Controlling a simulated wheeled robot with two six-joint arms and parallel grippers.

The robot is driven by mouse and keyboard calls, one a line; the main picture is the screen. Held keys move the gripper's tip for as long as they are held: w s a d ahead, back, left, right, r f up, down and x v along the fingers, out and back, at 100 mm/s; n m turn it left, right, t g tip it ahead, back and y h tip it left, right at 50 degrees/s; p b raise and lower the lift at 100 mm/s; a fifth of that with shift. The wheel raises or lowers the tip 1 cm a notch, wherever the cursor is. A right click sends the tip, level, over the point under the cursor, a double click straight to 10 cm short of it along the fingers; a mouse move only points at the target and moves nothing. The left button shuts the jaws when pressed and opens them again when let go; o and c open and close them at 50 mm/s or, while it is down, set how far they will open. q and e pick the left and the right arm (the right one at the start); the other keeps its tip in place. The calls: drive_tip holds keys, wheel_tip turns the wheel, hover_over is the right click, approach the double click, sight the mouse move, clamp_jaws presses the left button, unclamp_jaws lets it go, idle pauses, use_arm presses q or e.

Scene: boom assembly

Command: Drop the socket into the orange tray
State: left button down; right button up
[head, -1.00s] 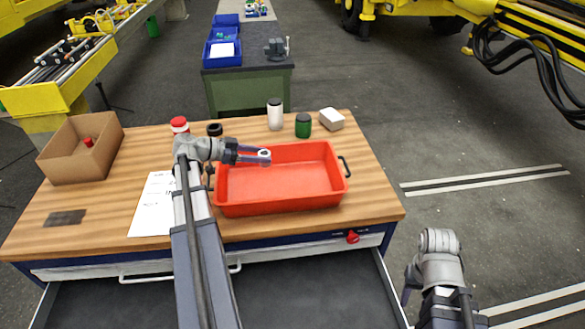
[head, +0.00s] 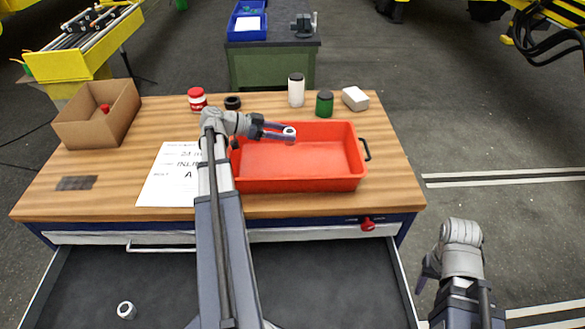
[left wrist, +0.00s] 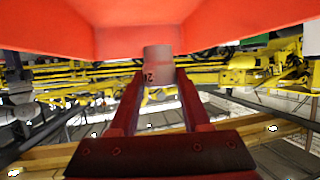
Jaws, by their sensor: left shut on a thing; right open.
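The orange tray (head: 300,184) sits on the workbench; its red-orange surface fills the top of the left wrist view (left wrist: 60,30). My left gripper (head: 283,132) reaches over the tray, with its fingers shut on the socket (head: 289,131). The socket shows as a small pale ring at the fingertips, over the tray's far half. In the left wrist view the socket (left wrist: 158,64) is a grey cylinder with dark, partly hidden marking between the fingertips. My right gripper (head: 427,272) is open, right of the bench and away from the tray.
A white ring-shaped part (head: 126,310) lies in the open drawer (head: 90,280). A cardboard box (head: 98,118), a red-and-white jar (head: 197,99), a white bottle (head: 296,92), a green can (head: 324,104) and a white block (head: 355,98) stand around the tray. A printed sheet (head: 168,180) lies left.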

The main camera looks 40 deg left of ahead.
use_arm(q)
wheel_tip(320, 180, down, 2)
drive_tip(key=shift+f+b, duration=0.1)
drive_tip(key=shift+b, duration=0.6)
use_arm(e)
wheel_tip(320, 180, down, 2)
drive_tip(key=shift+f, duration=0.1)
use_arm(q)
drive_tip(key=shift+c, duration=1.4)
unclamp_jaws()
drive_tip(key=shift+r, duration=0.2)
use_arm(e)
drive_tip(key=shift+r, duration=0.2)
use_arm(q)
wheel_tip(320, 180, up, 10)
drive_tip(key=p, duration=1)
drive_tip(key=shift+f, duration=0.1)
use_arm(e)
wheel_tip(320, 180, up, 10)
use_arm(q)
drive_tip(key=shift+f, duration=0.1)
use_arm(e)
drive_tip(key=shift+f, duration=0.2)
